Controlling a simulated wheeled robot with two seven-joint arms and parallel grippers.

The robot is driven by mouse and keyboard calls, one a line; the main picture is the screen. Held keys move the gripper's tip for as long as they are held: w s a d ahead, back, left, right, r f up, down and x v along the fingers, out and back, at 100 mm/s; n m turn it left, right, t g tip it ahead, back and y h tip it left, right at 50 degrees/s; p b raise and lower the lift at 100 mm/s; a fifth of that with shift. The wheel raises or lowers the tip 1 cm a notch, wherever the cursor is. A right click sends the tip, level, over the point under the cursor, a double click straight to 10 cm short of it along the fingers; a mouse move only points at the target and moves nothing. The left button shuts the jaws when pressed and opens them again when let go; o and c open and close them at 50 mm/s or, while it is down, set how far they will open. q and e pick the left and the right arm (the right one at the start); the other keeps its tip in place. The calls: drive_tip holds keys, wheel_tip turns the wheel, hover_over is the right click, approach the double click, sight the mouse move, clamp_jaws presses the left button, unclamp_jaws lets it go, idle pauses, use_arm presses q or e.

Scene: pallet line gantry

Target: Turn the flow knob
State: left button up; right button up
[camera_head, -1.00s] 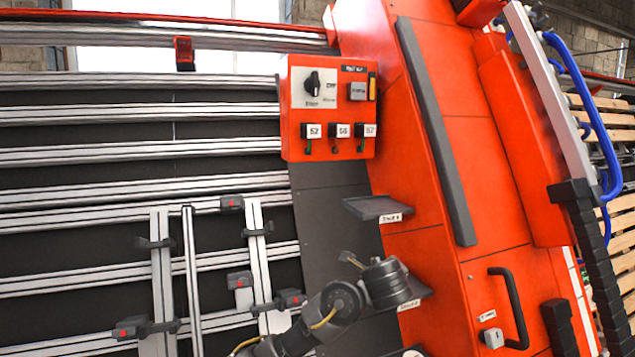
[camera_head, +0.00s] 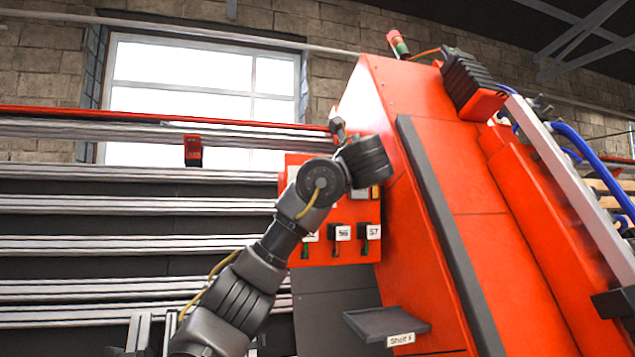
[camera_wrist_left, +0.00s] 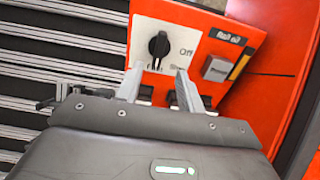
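The flow knob (camera_wrist_left: 159,45) is a black rotary knob on a pale plate of the red control box (camera_head: 292,165). In the wrist view it sits upright, with an "Off" label to its right and smaller labels below. My left gripper (camera_wrist_left: 160,70) is open, with its two fingers apart below the knob and pointing towards it. I see nothing between the fingertips, and they appear apart from the knob. In the head view my left arm rises from the lower left, and its wrist covers the knob and the box's upper part. My right gripper is not in view.
A grey button (camera_wrist_left: 216,68) with a yellow strip sits right of the knob. Several small numbered switches (camera_head: 342,233) line the box's lower part. A small shelf (camera_head: 385,323) juts out below. Metal rails (camera_head: 130,205) run left, and the tall red cabinet (camera_head: 440,190) stands right.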

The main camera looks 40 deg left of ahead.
use_arm(q)
drive_tip(key=p+x, duration=0.6)
drive_tip(key=x, duration=0.5)
drive_tip(key=shift+p, duration=0.4)
drive_tip(key=shift+f, duration=0.1)
drive_tip(key=shift+d, duration=0.1)
clamp_jaws()
